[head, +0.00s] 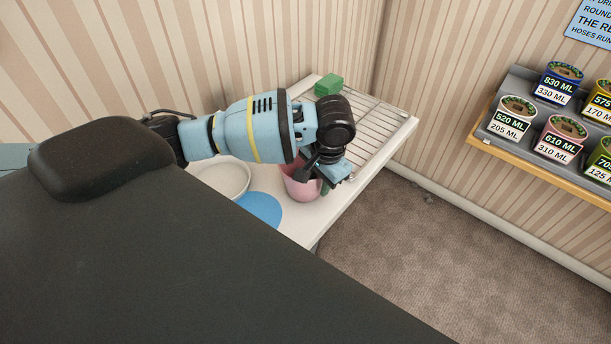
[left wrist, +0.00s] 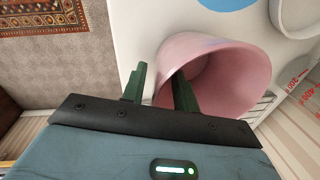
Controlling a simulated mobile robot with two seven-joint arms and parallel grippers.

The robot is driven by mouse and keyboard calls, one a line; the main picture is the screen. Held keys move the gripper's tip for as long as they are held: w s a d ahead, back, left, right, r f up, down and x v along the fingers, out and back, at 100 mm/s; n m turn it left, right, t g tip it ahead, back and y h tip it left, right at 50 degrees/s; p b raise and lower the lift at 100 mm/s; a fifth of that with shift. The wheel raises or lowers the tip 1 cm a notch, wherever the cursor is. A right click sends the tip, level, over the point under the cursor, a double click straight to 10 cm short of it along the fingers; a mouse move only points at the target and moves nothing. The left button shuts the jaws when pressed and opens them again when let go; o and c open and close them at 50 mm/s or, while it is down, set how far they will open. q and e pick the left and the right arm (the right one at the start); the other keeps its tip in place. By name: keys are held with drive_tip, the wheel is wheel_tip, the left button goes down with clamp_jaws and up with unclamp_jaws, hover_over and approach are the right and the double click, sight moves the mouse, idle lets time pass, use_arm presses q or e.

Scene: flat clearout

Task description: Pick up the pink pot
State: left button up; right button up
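The pink pot (head: 299,184) stands on a white counter (head: 309,222) in the head view, partly hidden by my left arm and gripper (head: 322,180). In the left wrist view the pink pot (left wrist: 225,62) shows its open mouth. My left gripper (left wrist: 158,78) has its two green fingers apart at the pot's rim. One finger is outside the wall and the other reaches inside the mouth. The near wall lies between them, with a gap showing beside the outer finger. My right gripper is in neither view.
A white bowl (head: 226,178) and a flat blue disc (head: 259,209) lie left of the pot. A wire rack (head: 368,125) and a green block (head: 329,85) are behind it. A wall shelf (head: 545,166) at the right holds several labelled tubs. Carpeted floor is clear beyond the counter.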

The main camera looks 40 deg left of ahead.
use_arm(q)
drive_tip(key=shift+a+f, duration=0.1)
drive_tip(key=shift+f, duration=0.45)
clamp_jaws()
drive_tip(key=shift+w+r, duration=0.1)
drive_tip(key=shift+r, duration=0.05)
wheel_tip(320, 180, up, 4)
drive_tip(key=shift+f, duration=0.1)
drive_tip(key=s+d, duration=0.2)
drive_tip(key=d, duration=0.5)
drive_tip(key=s+d+r, duration=0.1)
drive_tip(key=s+d, duration=0.2)
drive_tip(key=d, duration=0.5)
drive_tip(key=shift+d+p, duration=0.15)
drive_tip(key=shift+p, duration=0.15)
